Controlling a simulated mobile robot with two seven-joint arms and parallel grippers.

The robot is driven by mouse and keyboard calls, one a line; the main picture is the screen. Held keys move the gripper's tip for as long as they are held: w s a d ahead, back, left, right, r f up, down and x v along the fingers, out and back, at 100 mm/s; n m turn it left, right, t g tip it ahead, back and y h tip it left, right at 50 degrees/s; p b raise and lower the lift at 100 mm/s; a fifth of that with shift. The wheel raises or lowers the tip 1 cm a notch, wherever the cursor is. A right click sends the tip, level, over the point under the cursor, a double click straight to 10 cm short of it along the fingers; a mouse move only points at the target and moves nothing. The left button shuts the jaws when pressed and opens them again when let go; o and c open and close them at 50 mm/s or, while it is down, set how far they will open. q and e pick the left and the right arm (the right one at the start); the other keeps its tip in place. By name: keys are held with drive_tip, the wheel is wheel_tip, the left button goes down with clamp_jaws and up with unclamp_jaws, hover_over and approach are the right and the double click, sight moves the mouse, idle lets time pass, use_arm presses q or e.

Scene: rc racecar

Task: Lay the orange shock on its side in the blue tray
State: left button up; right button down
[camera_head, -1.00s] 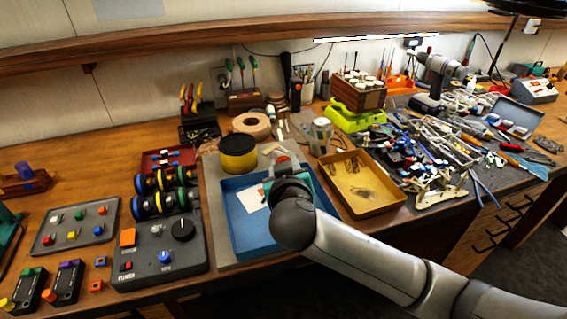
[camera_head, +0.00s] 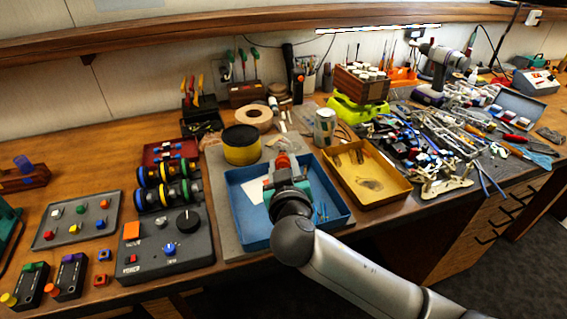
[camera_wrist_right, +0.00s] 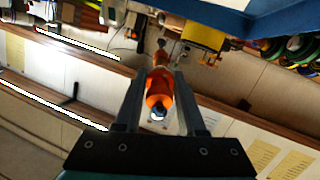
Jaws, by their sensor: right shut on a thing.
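The orange shock (camera_wrist_right: 158,92) is held between the two fingers of my right gripper (camera_wrist_right: 160,85) in the right wrist view, one end toward the camera. In the head view, a red-orange part of it (camera_head: 282,160) shows at the tip of my right gripper (camera_head: 283,168). The gripper is over the blue tray (camera_head: 240,222), pointing toward the back of the bench. I cannot tell how high the shock is above the tray floor. A blue edge, likely the tray (camera_wrist_right: 235,18), crosses the top of the wrist view. My left gripper is not in view.
A yellow tray (camera_head: 395,190) stands right of the blue tray, and a yellow-and-black round tin (camera_head: 241,150) behind it. A grey control box (camera_head: 160,262) and coloured wheels (camera_head: 165,185) stand to the left. Small blue pieces (camera_head: 321,212) lie in the blue tray's right part.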

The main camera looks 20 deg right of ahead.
use_arm(q)
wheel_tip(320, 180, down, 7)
drive_tip(key=b, duration=0.6)
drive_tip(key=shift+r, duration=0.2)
use_arm(e)
drive_tip(key=shift+f, duration=3.85)
drive_tip(key=shift+c, duration=2.1)
unclamp_jaws()
